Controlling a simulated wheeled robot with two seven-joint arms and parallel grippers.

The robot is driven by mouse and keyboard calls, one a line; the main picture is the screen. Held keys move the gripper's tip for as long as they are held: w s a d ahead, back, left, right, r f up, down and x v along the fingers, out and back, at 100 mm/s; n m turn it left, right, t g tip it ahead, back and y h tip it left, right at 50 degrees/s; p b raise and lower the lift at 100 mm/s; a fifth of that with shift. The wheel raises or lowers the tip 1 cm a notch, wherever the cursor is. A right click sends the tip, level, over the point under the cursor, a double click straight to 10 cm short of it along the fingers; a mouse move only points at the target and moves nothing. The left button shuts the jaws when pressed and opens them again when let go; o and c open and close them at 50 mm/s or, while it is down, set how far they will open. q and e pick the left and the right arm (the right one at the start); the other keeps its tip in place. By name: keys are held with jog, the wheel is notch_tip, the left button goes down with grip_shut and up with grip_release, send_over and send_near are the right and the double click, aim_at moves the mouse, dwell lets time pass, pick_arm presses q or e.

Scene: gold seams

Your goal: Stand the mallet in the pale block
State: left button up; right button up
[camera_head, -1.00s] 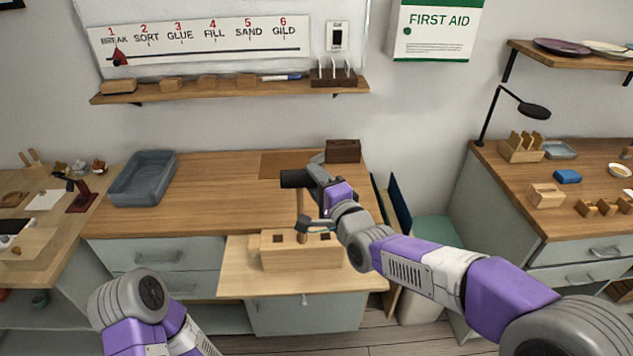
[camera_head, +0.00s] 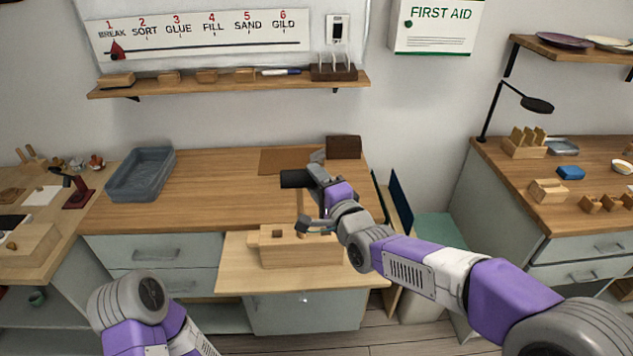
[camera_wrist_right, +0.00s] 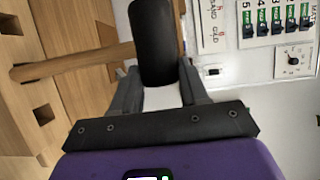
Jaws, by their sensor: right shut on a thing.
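The mallet has a black head (camera_head: 293,179) and a wooden handle (camera_head: 300,205). My right gripper (camera_head: 314,178) is shut on the head, with a finger on each side of it in the right wrist view (camera_wrist_right: 158,82). The handle hangs down over the pale block (camera_head: 300,253), a wooden block with square holes in its top. In the wrist view the handle's end (camera_wrist_right: 18,73) shows outside the holes, close to the block (camera_wrist_right: 15,130); the exact gap is hard to tell. My left arm shows at lower left, its gripper out of view.
The block stands on a light pull-out board (camera_head: 235,275) in front of the wooden bench (camera_head: 215,205). A grey tray (camera_head: 140,175) is at the bench's left, a dark box (camera_head: 344,147) at the back right. The bench middle is clear.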

dwell(0.5)
jog(key=o, duration=1.3)
jog(key=shift+f, duration=0.1)
jog(key=b+v, duration=0.2)
jog(key=v, duration=0.7)
jog(key=shift+b, duration=0.3)
jog(key=shift+a, duration=0.1)
